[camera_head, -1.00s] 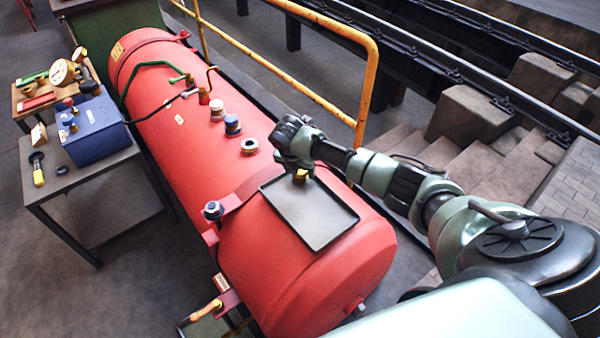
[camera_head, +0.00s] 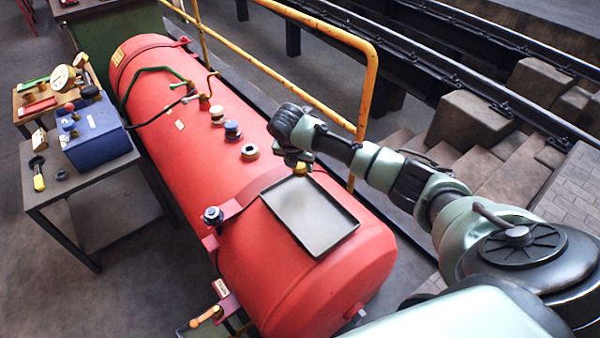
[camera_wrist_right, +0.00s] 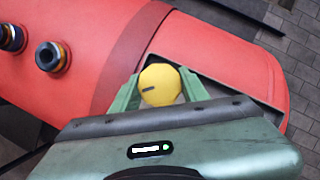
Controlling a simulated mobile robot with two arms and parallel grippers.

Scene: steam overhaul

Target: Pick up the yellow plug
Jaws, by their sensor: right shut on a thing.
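The yellow plug (camera_wrist_right: 160,85) sits between the two fingers of my right gripper (camera_wrist_right: 158,92) in the right wrist view. The fingers are shut on it. In the head view the plug (camera_head: 300,168) shows as a small yellow spot under my right gripper (camera_head: 297,160), at the upper edge of the grey tray (camera_head: 318,220). The tray lies on top of the red tank. I cannot tell whether the plug touches the tray or hangs just above it. My left gripper is not in view.
The red tank (camera_head: 190,145) carries several fittings, including a dark ring (camera_head: 249,152) and a blue-topped one (camera_head: 232,130). A yellow railing (camera_head: 370,85) stands behind my right arm. A side table holds a blue box (camera_head: 95,135). Most of the tray is bare.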

